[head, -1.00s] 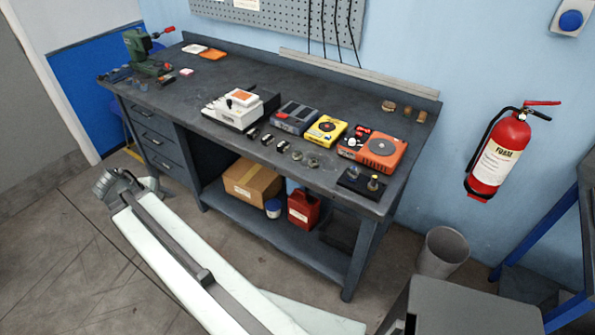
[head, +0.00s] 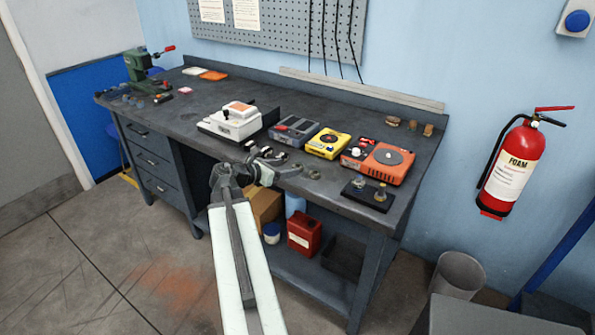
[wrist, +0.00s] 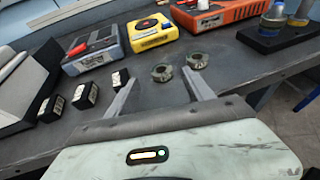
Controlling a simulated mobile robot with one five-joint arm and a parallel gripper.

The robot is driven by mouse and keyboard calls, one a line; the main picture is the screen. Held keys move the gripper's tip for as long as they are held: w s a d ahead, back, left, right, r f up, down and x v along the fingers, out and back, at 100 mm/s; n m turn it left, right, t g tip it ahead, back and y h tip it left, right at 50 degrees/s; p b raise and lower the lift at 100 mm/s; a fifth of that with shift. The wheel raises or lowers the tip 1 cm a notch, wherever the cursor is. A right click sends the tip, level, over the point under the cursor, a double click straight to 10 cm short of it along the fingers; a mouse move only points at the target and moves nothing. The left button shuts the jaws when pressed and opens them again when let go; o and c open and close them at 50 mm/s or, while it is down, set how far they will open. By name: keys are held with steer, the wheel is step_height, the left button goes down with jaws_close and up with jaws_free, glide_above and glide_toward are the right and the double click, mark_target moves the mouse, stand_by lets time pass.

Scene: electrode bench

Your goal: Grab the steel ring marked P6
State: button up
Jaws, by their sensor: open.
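The right-hand ring also shows in the head view (head: 314,174). My gripper (wrist: 158,82) is open and empty, its fingers spread on the near side of the rings. In the head view my gripper (head: 272,161) is at the bench's front edge, left of the rings, and partly hides small parts there.
Several small black blocks (wrist: 85,95) lie left of the rings. Behind stand a grey box (wrist: 93,47), a yellow unit (wrist: 152,33) and an orange unit (head: 377,162). A black stand (head: 368,194) is to the right. Bare bench lies right of the rings.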

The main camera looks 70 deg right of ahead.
mark_target(300, 165)
steer(key=b+x, duration=0.1)
steer(key=x, duration=0.3)
steer(key=shift+s+d+f, duration=0.1)
steer(key=shift+s+d, duration=0.05)
steer(key=shift+d, duration=0.2)
jaws_close()
steer(key=shift+a, duration=0.1)
